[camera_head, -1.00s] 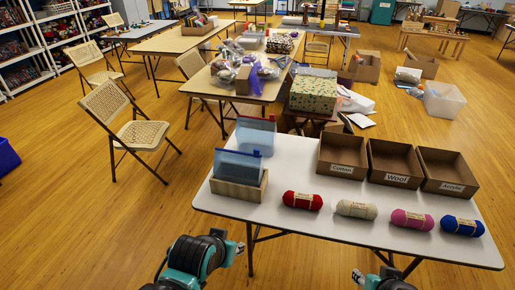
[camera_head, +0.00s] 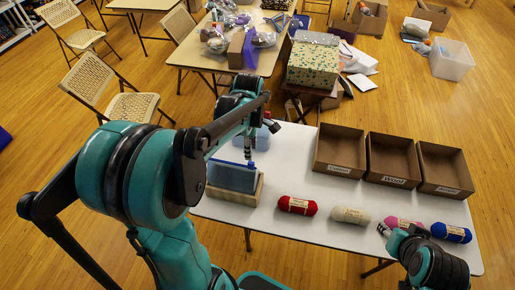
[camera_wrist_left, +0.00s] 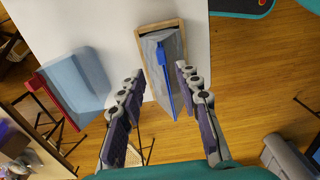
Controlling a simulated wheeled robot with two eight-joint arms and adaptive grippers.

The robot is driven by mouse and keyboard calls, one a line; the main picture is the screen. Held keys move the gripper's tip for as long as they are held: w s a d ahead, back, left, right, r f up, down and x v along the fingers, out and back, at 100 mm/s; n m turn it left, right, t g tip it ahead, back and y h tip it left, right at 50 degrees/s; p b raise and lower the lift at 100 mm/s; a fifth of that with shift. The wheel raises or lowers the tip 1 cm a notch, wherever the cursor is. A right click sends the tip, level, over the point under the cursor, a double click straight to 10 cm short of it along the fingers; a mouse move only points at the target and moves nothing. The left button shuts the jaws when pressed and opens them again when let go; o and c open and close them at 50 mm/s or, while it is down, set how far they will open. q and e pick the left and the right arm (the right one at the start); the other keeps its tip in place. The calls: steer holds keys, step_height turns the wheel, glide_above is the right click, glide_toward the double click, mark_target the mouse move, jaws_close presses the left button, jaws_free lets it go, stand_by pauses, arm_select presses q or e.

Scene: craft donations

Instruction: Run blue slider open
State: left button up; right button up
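A grey-blue pouch (camera_head: 230,178) stands in a wooden holder (camera_head: 238,197) at the left of the white table. A blue strip runs along its top edge, and the blue slider (camera_wrist_left: 162,55) shows on it in the left wrist view, near the holder end. My left gripper (camera_head: 249,151) points down over the pouch. In the left wrist view its fingers (camera_wrist_left: 160,74) are spread, one on each side of the pouch, with nothing clamped. My right gripper (camera_head: 384,231) is low by the pink yarn; its finger opening is too small to judge.
Brown boxes (camera_head: 340,150) line the table's back. Red (camera_head: 297,206), cream (camera_head: 350,215), pink (camera_head: 404,222) and blue (camera_head: 451,233) yarn lie in front.

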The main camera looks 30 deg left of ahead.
mark_target(251, 162)
arm_select(q)
step_height(251, 162, down, 7)
steer(key=shift+r+b, duration=0.2)
steer(key=shift+b, duration=0.75)
steer(key=shift+s+f, duration=0.15)
steer(key=shift+f, duration=0.15)
jaws_close()
